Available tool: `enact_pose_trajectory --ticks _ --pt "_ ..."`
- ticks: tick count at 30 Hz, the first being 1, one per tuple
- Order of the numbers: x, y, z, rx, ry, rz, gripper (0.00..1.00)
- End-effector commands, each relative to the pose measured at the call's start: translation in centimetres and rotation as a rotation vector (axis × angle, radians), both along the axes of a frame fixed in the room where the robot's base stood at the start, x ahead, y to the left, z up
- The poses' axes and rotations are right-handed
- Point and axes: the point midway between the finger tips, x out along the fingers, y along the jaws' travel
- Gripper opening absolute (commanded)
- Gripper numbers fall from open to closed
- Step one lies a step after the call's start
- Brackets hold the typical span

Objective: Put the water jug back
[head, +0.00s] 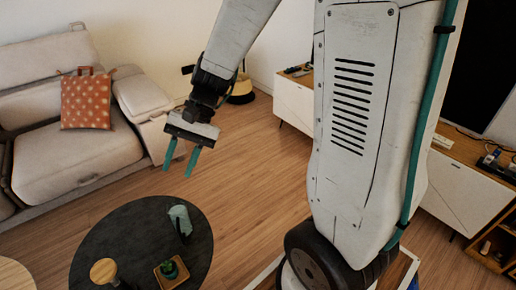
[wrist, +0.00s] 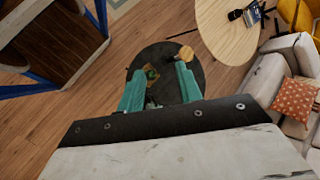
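A pale green jug-like vessel (head: 178,213) stands on the dark round table (head: 120,222), near its upper right edge; I take it for the water jug. My gripper (head: 179,172) is open and empty, in the air above and apart from it. In the wrist view, the two teal fingers of my gripper (wrist: 158,72) are spread over the same dark table (wrist: 165,55). The jug is mostly hidden there by the fingers and gripper body.
A small square wooden tray with a green plant (head: 171,268) and a round wooden-topped item (head: 103,270) share the dark table. A light wood table (wrist: 228,28) stands nearby. A sofa (head: 75,155) bounds the left, a white sideboard (head: 460,190) the right. Floor between is clear.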

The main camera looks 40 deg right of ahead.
Motion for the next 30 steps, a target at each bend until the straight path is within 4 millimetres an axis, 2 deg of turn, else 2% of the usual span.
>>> enact_pose_trajectory --ticks 1,6,12,15,21,30 --pt "-1.6 -0.2 1.6 -0.044 -0.043 0.053 0.35" --pt "-6.8 -1.6 5.0 -0.208 -0.159 0.215 0.35" --pt "-12.4 -4.3 7.8 -0.424 -0.292 0.362 0.35" --pt "-14.5 -5.7 8.6 -0.521 -0.345 0.411 0.35" --pt "-16.8 -7.6 9.4 -0.640 -0.405 0.456 0.35" --pt "-17.2 -8.0 9.5 -0.662 -0.412 0.464 0.35"
